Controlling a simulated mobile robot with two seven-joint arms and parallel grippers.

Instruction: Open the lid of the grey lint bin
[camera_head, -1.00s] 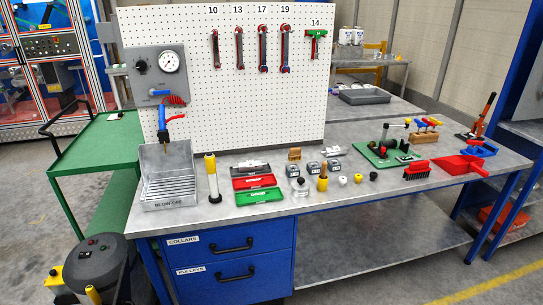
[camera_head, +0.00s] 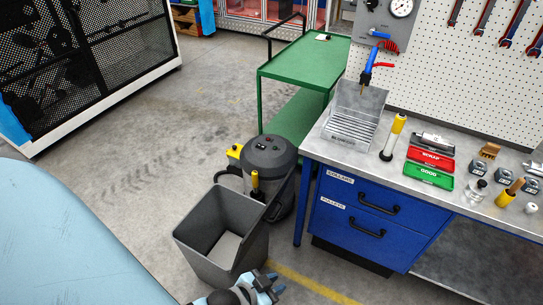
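The grey lint bin (camera_head: 216,262) stands on the floor in the lower middle of the head view. Its top is open, and I can see down to its pale inner bottom. My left gripper (camera_head: 275,284) is at the bottom edge, just right of the bin's lower front. My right gripper is not in view.
A dark round vacuum (camera_head: 268,155) stands behind the bin. The blue drawer unit (camera_head: 365,220) of the workbench is to the right. A green cart (camera_head: 305,62) stands behind. A black mesh cage (camera_head: 90,60) is at upper left. Floor left of the bin is clear.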

